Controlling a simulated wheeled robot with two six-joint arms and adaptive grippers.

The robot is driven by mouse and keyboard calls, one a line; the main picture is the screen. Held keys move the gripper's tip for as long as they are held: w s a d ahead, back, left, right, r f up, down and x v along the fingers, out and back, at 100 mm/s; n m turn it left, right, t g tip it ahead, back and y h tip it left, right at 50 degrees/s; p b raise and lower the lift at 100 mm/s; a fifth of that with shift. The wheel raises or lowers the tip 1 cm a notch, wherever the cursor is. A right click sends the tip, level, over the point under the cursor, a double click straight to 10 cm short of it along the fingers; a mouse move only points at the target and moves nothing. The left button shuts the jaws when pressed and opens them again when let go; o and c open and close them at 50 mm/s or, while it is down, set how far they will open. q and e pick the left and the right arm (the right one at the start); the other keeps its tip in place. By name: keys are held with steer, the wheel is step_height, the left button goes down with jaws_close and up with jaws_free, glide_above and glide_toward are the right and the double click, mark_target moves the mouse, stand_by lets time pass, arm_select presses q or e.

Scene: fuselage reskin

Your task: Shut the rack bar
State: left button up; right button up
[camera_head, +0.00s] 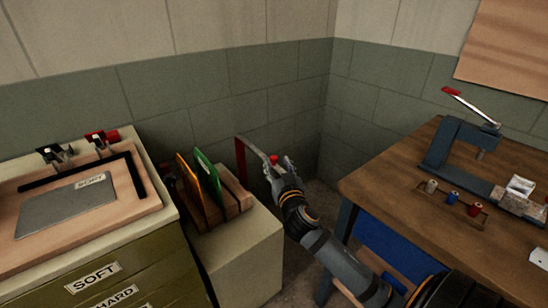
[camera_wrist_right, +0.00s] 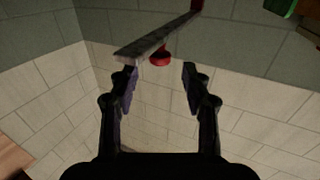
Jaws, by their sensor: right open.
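The rack bar (camera_head: 256,149) is a thin grey bar hinged at a red upright (camera_head: 240,160) at the back of the wooden rack (camera_head: 233,200). It sticks out to the right, away from the rack slots. A red knob (camera_head: 274,158) sits near its free end. My right gripper (camera_head: 281,166) is at that free end. In the right wrist view, the bar (camera_wrist_right: 158,36) crosses above the open fingers (camera_wrist_right: 160,78), and the knob (camera_wrist_right: 160,58) hangs just beyond the fingertips, roughly between them and apart from both. My left gripper is not in view.
A green sheet (camera_head: 206,178) and an orange sheet (camera_head: 188,178) stand in the rack on a pale cabinet (camera_head: 250,250). A drawer unit (camera_head: 140,262) with a board is at left. A wooden workbench (camera_head: 390,180) with a press stands right. Walls meet close behind the gripper.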

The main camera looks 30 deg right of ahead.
mark_target(275, 160)
steer(key=x, duration=0.4)
steer(key=shift+w+d, duration=0.15)
steer(key=shift+w, duration=0.2)
jaws_close()
